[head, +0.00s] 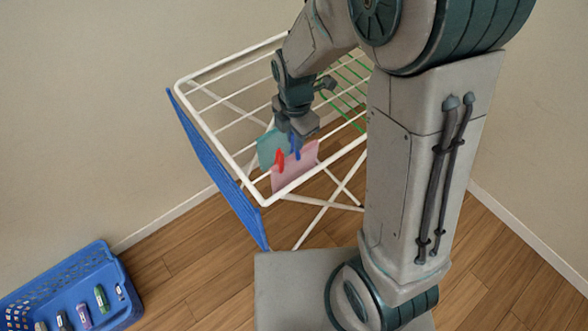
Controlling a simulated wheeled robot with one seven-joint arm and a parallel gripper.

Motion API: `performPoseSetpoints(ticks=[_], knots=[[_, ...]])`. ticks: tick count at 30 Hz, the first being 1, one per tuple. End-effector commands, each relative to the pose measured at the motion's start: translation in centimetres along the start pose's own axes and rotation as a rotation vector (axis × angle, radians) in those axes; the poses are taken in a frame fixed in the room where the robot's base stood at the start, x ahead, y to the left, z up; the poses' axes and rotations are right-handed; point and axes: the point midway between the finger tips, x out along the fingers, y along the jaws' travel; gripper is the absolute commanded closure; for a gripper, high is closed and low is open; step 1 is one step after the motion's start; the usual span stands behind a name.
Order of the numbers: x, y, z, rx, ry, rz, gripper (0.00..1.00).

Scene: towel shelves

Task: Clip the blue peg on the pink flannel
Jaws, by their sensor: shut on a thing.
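The pink flannel (290,176) hangs over a bar near the front corner of the white drying rack (228,165). My gripper (295,146) points down just above the flannel's top edge and is shut on the blue peg (295,152). The blue peg's lower end is at or near the top of the pink flannel. I cannot tell whether it touches the cloth. A red peg (279,160) sits upright on the left part of the pink flannel. My gripper hides part of the bar and the cloth behind it.
A teal cloth (270,148) hangs just behind the pink one. A blue cloth (213,158) hangs down the rack's left side. A blue basket (105,260) with several small coloured items stands at lower left. Green lines cross the rack's far right part. Walls stand behind.

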Motion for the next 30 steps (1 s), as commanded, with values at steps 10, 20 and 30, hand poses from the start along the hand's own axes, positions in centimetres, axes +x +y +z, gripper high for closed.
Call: performPoseSetpoints(ticks=[10,20,30], knots=[[0.8,0.0,0.0,0.001,0.000,0.000,0.98],[1.5,0.0,0.0,0.001,0.000,0.000,0.98],[1.6,0.0,0.0,0.000,0.000,0.000,0.98]])
